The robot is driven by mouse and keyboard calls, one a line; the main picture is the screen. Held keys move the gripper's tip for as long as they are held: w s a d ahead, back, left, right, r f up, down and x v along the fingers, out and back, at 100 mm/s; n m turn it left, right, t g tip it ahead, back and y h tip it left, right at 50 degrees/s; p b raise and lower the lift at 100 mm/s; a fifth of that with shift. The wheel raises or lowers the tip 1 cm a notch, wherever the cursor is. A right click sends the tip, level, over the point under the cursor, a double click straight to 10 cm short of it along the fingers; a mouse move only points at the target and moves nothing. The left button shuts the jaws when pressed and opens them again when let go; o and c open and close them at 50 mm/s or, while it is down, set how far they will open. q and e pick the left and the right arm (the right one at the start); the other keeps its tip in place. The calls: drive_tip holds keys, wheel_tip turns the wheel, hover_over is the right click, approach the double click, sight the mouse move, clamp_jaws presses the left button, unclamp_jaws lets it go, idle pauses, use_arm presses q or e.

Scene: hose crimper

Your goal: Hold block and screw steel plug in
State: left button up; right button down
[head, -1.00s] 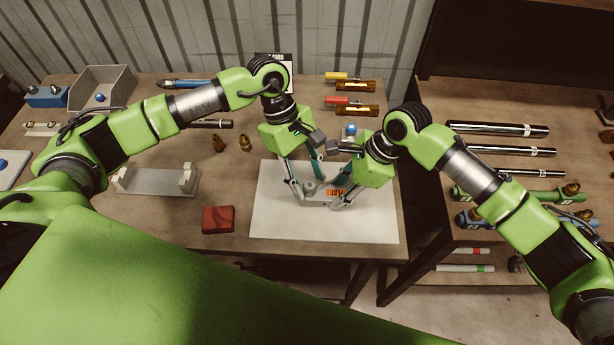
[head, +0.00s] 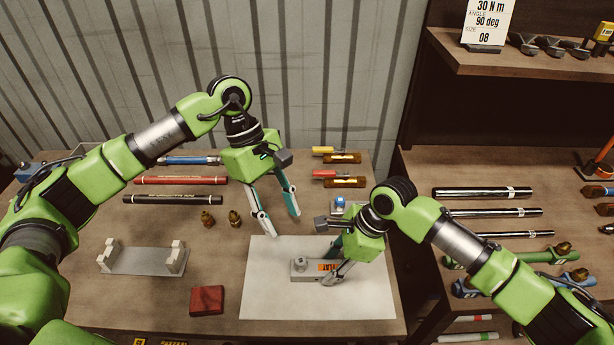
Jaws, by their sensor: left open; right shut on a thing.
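A grey metal block (head: 304,277) with an orange label lies on the white mat (head: 270,300) in the head view. A round steel plug (head: 300,263) shows at the top of the block's left end; I cannot tell how deep it sits. My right gripper (head: 332,272) is shut on the block's right part, and its fingers partly hide that end. My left gripper (head: 281,225) is open and empty, above the table behind the mat, apart from the block.
A red block (head: 207,300) lies left of the mat, with a grey stand (head: 142,260) further left. Two brass fittings (head: 221,219) stand behind. Dark and red rods lie at the back left. Valves with red and yellow handles (head: 340,180) lie behind the mat.

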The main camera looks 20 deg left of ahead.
drive_tip(key=c, duration=1.4)
unclamp_jaws()
